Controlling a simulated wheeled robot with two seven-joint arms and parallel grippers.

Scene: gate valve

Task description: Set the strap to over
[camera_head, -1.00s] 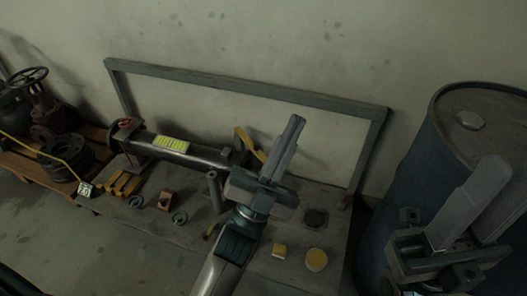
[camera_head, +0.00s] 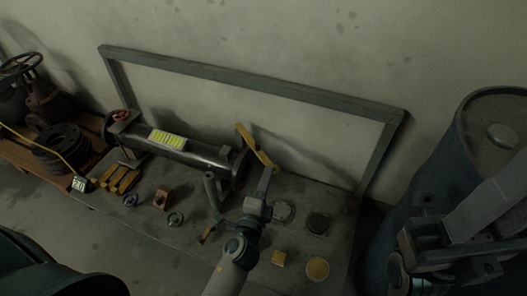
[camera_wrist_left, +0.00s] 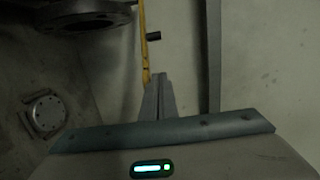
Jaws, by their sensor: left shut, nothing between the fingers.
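The strap appears to be the yellow bar (camera_head: 257,147) standing at a slant beside the right end of the dark pipe body (camera_head: 190,148). In the left wrist view the yellow bar (camera_wrist_left: 144,42) runs upright just beyond my fingertips, with a short dark peg beside it. My left gripper (camera_head: 267,169) is shut and empty, its fingertips at the bar's lower right end. In the wrist view the tips (camera_wrist_left: 160,76) look very close to the bar; I cannot tell whether they touch. My right gripper (camera_head: 495,200) is at the right, its fingers apart and empty.
A grey frame (camera_head: 250,88) stands behind the bench (camera_head: 185,232). A blue barrel (camera_head: 440,150) stands right. A handwheel valve (camera_head: 45,95) sits on a pallet at left.

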